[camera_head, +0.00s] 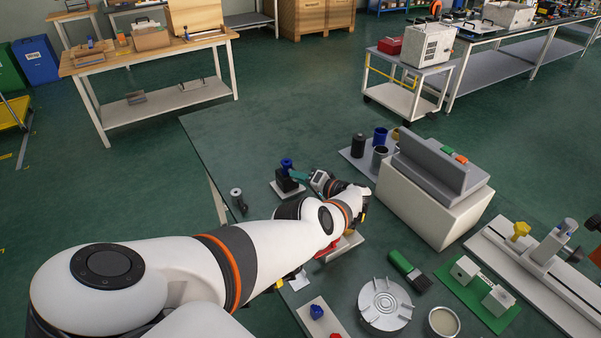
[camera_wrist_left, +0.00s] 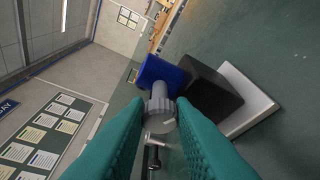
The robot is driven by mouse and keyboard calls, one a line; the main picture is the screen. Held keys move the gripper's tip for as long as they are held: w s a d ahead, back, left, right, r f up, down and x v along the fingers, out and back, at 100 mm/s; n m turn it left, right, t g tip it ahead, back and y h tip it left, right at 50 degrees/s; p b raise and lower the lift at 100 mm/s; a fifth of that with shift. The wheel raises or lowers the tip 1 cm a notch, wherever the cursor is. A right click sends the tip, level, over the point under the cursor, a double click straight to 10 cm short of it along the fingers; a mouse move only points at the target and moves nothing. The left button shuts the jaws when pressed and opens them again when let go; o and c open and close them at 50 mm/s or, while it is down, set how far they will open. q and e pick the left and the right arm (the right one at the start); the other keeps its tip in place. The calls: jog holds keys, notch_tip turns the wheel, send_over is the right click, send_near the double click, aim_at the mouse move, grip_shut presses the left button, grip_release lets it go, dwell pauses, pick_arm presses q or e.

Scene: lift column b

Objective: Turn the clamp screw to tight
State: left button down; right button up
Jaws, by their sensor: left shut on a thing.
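A small clamp with a black block (camera_head: 287,181) and a blue part (camera_head: 287,164) stands on a white base plate (camera_head: 287,191) near the table's far left edge. In the left wrist view the black block (camera_wrist_left: 208,92), the blue part (camera_wrist_left: 162,72) and the white plate (camera_wrist_left: 250,98) show beyond the fingers. My left gripper (camera_head: 296,175) reaches the clamp from the right. A pale line shows on the knob's face. The fingers partly cover its sides.
A grey cylindrical part (camera_head: 237,199) stands left of the clamp. A grey-and-white console (camera_head: 432,195) is right of my arm. The table's back left area is clear.

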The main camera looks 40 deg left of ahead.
pick_arm(q)
jog(key=shift+f, duration=0.1)
dwell(0.5)
jog(key=c, duration=1.2)
grip_release()
jog(key=shift+a, duration=0.1)
jog(key=shift+d, duration=0.5)
jog(key=d+r, duration=0.2)
jog(key=d, duration=0.9)
jog(key=shift+w+p, duration=0.4)
jog(key=shift+w, duration=0.05)
